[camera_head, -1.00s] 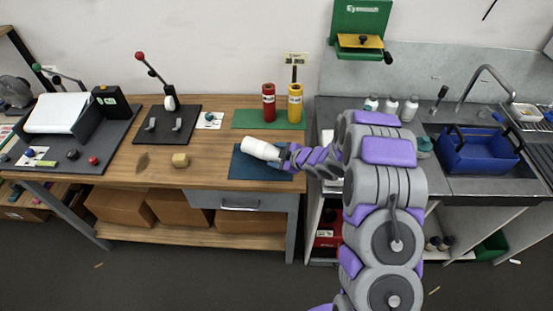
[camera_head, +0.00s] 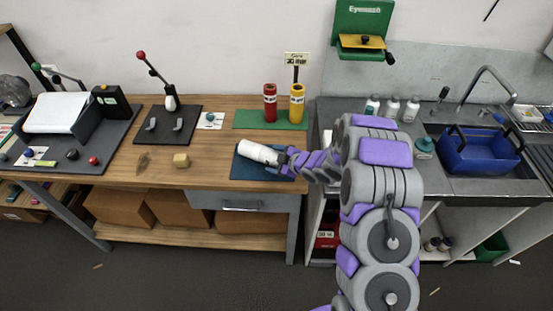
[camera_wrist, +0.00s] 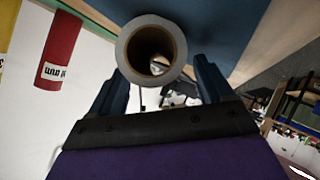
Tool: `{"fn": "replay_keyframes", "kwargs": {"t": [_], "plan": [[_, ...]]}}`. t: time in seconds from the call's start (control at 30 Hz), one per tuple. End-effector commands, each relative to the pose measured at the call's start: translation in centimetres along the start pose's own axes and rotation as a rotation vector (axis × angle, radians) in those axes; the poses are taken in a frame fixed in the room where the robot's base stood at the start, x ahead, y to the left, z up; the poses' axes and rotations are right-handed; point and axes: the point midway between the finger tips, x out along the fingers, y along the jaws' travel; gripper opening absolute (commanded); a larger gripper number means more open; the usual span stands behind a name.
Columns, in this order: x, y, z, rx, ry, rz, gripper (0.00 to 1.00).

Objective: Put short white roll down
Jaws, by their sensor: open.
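The short white roll (camera_head: 258,152) lies tilted on or just above the dark blue mat (camera_head: 247,173) on the wooden bench. In the wrist view the roll (camera_wrist: 133,30) shows end-on, with a brown core and an open bore. My gripper (camera_head: 284,160) is at the roll's right end in the head view. In the wrist view my gripper (camera_wrist: 158,85) is open, with one finger on each side of the roll's near end. Whether the fingers touch the roll, and whether it rests fully on the mat, I cannot tell.
A red roll (camera_head: 270,102) and a yellow roll (camera_head: 297,103) stand on a green mat (camera_head: 243,119) behind the blue mat. A small wooden block (camera_head: 181,160) lies to the left. A lever on a black plate (camera_head: 187,128) stands further back. A sink with a blue basket (camera_head: 478,155) is right.

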Motion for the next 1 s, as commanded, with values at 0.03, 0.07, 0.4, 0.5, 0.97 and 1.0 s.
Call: {"fn": "replay_keyframes", "kwargs": {"t": [0.03, 0.07, 0.4, 0.5, 0.97, 1.0], "plan": [[-0.4, 0.0, -0.1, -0.001, 0.000, 0.000, 0.79], [-0.8, 0.1, -0.1, -0.001, 0.001, 0.000, 0.79], [-7.8, 0.4, 0.4, 0.004, 0.003, 0.004, 0.79], [-9.5, 0.3, 0.4, 0.006, 0.003, 0.003, 0.79], [-11.9, 0.1, 0.1, 0.001, -0.001, 0.000, 0.79], [-12.0, 0.3, 0.2, 0.002, -0.008, 0.002, 0.79]]}}
